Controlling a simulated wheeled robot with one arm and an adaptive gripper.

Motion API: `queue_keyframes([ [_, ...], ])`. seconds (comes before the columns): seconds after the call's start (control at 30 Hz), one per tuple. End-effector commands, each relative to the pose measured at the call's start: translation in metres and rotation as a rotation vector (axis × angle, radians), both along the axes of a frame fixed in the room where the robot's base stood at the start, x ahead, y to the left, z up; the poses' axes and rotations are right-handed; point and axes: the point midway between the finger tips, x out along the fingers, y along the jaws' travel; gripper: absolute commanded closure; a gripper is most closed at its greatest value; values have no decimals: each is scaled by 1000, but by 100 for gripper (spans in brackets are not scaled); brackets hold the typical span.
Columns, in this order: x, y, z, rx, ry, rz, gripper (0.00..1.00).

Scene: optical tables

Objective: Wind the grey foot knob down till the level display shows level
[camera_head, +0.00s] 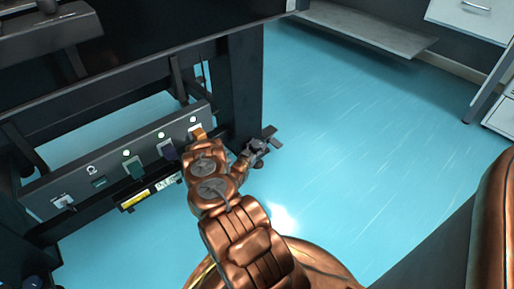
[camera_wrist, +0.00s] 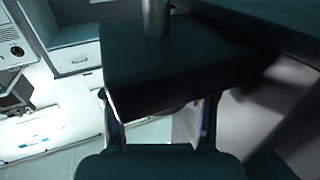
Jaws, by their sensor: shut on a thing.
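My gripper (camera_head: 260,146) is low beside the dark table leg (camera_head: 244,85), on its right side in the head view. In the wrist view my gripper's fingers (camera_wrist: 157,118) stand either side of a dark rounded part under a wide dark block (camera_wrist: 185,65). A grey post (camera_wrist: 156,18) rises from this block. The gripper is shut on the grey foot knob, which is mostly hidden by the block and fingers. A small dark display (camera_head: 99,182) sits on the grey panel (camera_head: 40,200); its reading is too small to make out.
The blue floor (camera_head: 350,130) right of the leg is open. White drawers (camera_head: 470,18) stand at the far right.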

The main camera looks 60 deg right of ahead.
Motion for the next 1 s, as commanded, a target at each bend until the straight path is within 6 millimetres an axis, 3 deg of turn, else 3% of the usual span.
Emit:
queue_keyframes([
  [0.6, 1, 1, 1, 0, -4, -98, 79],
  [0.63, 1, 1, 1, 0, -4, -98, 43],
  [0.73, 1, 1, 1, 0, -4, -98, 33],
  [1.0, 0, 1, 1, 1, -4, -99, 32],
])
